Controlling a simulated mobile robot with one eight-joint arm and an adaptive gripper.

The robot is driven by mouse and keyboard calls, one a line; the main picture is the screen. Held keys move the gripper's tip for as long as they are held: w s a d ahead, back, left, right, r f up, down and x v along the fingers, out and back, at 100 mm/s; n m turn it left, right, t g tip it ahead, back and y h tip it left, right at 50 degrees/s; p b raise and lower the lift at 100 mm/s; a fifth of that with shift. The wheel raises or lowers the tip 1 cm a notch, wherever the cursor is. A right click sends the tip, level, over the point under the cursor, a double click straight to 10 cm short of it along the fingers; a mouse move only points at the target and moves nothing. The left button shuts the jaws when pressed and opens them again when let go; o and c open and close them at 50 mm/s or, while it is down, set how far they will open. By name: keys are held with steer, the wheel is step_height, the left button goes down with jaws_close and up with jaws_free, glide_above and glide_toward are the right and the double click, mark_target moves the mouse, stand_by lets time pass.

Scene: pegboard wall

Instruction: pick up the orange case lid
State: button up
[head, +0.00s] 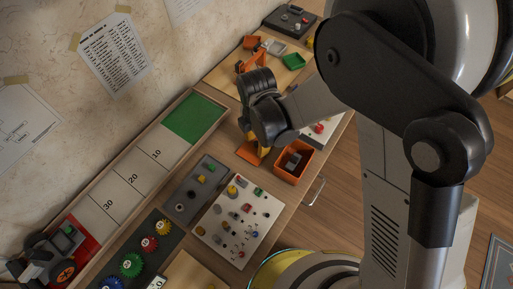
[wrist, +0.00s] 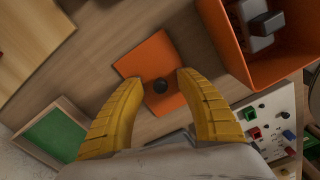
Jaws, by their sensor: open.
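The orange case lid (wrist: 155,57) lies flat on the wooden bench, a square plate with a round black knob (wrist: 160,86) in its middle. My gripper (wrist: 154,76) is open above it, its two yellow fingers on either side of the knob in the wrist view. The fingertips overlap the lid's edges in that view; I cannot tell whether they touch it. In the head view, my gripper (head: 263,150) hangs over the lid (head: 248,154), and the arm and fingers hide part of it.
An orange open case (head: 293,163) with a grey and black part inside stands close beside the lid, also in the wrist view (wrist: 232,45). A white panel (head: 237,222) with buttons and a green-ended scoring board (head: 194,118) lie nearby.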

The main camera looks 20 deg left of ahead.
steer(key=shift+c, duration=0.2)
jaws_close()
steer(key=shift+r, duration=0.15)
